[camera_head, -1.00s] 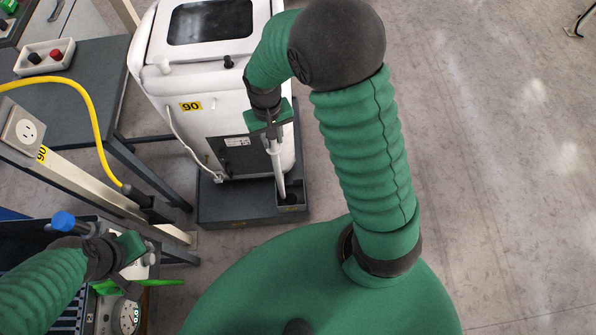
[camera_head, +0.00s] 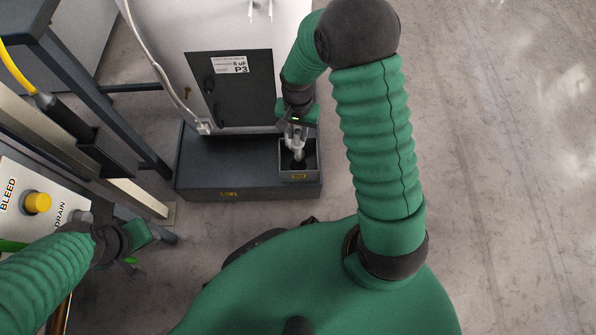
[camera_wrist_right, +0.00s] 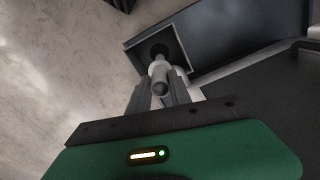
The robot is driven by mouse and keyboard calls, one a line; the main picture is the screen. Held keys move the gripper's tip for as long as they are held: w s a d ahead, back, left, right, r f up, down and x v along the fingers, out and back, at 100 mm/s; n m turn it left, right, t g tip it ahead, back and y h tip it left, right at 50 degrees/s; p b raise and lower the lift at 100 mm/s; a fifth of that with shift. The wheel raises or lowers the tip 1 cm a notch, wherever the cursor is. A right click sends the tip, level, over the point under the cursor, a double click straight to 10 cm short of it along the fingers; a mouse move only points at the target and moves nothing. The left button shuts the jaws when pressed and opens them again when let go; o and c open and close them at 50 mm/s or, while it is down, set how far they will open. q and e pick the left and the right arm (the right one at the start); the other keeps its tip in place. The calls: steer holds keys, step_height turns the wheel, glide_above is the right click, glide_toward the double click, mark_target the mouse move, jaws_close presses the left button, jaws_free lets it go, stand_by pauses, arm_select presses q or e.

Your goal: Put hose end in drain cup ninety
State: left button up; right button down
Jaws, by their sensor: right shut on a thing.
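My right gripper (camera_head: 297,126) is shut on the white hose end (camera_head: 297,145), above the drain cup. The drain cup (camera_head: 299,176) is a square dark box with a yellow label, at the front right corner of the machine's base. The hose end points down at the cup's dark round hole. In the right wrist view, the hose end (camera_wrist_right: 159,72) sits between the fingers of the right gripper (camera_wrist_right: 160,92), its tip at the hole inside the cup's rim (camera_wrist_right: 188,60). Its depth is unclear. My left gripper (camera_head: 138,240) is at lower left, fingers unclear.
The white machine (camera_head: 180,30) with a dark P3 panel (camera_head: 233,88) stands on a dark base (camera_head: 225,165). A thin white hose (camera_head: 152,55) runs down its left side. A BLEED/DRAIN panel (camera_head: 50,195) with a yellow knob (camera_head: 37,202) is at left. The right floor is clear.

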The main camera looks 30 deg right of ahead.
step_height(320, 180, down, 11)
steer(key=b, duration=0.7)
steer(key=shift+d, duration=0.1)
steer(key=shift+r, duration=0.2)
steer(key=shift+f, duration=0.1)
steer(key=c, duration=1.2)
jaws_free()
steer(key=shift+o, duration=0.2)
